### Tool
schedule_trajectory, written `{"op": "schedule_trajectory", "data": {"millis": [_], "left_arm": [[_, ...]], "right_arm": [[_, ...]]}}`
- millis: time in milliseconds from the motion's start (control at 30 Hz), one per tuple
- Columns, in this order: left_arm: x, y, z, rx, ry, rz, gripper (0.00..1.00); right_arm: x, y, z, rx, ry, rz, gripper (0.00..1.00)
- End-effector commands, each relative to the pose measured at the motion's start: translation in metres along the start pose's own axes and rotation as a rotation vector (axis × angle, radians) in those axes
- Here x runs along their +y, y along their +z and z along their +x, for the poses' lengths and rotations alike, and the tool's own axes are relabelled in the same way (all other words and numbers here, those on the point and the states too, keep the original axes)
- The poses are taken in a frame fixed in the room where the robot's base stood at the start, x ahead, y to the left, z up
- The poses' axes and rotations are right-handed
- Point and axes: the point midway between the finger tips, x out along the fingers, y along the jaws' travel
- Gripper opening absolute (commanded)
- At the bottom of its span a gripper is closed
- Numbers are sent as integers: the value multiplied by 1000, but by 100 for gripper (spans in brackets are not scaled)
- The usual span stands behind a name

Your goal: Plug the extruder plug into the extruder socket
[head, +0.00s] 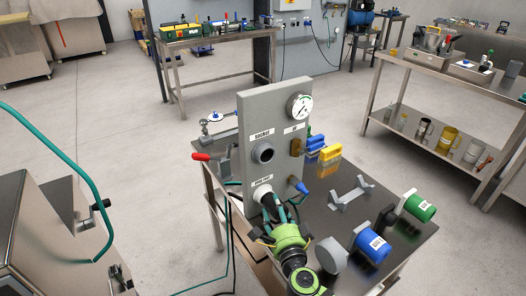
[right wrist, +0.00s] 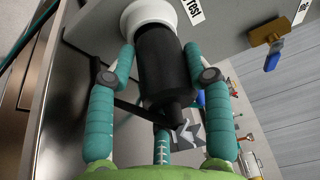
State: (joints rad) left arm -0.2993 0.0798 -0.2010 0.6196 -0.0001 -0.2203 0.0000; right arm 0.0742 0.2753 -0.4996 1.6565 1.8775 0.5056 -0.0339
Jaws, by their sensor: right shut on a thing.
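A grey upright panel (head: 249,114) stands on the metal table. My right gripper (head: 272,208) is at the panel's lower part. In the right wrist view its teal fingers (right wrist: 165,75) are shut around the black extruder plug (right wrist: 163,60). The plug's far end meets a white ring (right wrist: 148,13) beside a label ending in "REST". In the head view the fingers mostly hide the plug. My left gripper is not in view.
A pressure gauge (head: 299,107) and a blue-tipped lever (head: 299,186) are on the panel. A red-handled clamp (head: 201,157) stands at left. Dark cables hang left of the panel.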

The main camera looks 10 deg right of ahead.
Motion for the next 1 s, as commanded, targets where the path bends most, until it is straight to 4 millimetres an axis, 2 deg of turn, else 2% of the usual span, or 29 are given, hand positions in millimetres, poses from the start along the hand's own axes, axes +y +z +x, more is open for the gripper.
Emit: {"op": "schedule_trajectory", "data": {"millis": [233, 733, 1000], "left_arm": [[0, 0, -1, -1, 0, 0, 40], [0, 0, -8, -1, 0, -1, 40], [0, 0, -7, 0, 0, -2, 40]], "right_arm": [[-3, -1, -1, 2, -6, 0, 6], [-1, -9, -23, 1, -1, 0, 6], [1, -10, -25, 2, 1, 0, 6]]}}
